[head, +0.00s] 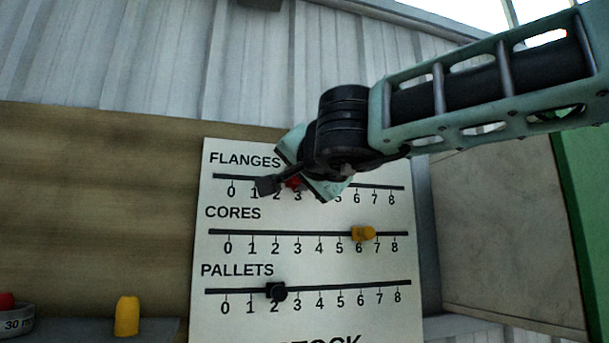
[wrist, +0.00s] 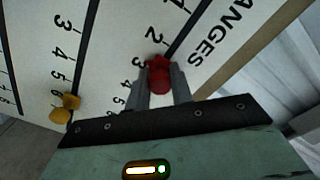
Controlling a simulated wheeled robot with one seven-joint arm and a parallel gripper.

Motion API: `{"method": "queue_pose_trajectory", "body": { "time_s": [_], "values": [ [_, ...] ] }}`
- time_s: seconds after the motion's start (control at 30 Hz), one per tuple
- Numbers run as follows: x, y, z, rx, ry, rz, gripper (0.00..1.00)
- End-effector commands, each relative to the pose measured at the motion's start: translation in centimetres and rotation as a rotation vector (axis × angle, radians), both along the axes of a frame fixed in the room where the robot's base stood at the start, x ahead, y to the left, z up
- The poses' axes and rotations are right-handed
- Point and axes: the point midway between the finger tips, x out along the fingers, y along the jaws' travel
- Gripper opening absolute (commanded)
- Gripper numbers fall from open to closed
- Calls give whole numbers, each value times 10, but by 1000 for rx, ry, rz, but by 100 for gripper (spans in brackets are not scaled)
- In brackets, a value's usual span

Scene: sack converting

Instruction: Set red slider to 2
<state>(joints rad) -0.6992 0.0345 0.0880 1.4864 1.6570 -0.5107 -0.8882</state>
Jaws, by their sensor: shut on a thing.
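The red slider knob (head: 293,183) sits on the top track, marked FLANGES, of a white board (head: 215,325). It stands near the 3 mark, though my gripper hides part of the scale in the head view. In the wrist view the red knob (wrist: 159,76) is between the two grey fingers of my gripper (wrist: 160,80), which is shut on it. The printed 3 lies close beside it and the 2 and 1 lie farther up the track.
Below, an orange-yellow slider (head: 363,234) is at about 6 on CORES and a black slider (head: 277,291) is at about 2 on PALLETS. A yellow object (head: 127,315) stands on a ledge at lower left, near a round container (head: 17,321) holding something red.

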Motion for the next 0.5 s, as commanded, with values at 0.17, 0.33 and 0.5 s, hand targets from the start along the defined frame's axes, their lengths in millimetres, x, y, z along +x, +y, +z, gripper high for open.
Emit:
{"method": "queue_pose_trajectory", "body": {
  "time_s": [0.17,0.33,0.5],
  "values": [
    [-8,27,1,-3,1,4,0],
    [-9,29,0,1,1,2,0],
    [-9,29,-1,1,1,2,39]
  ]
}}
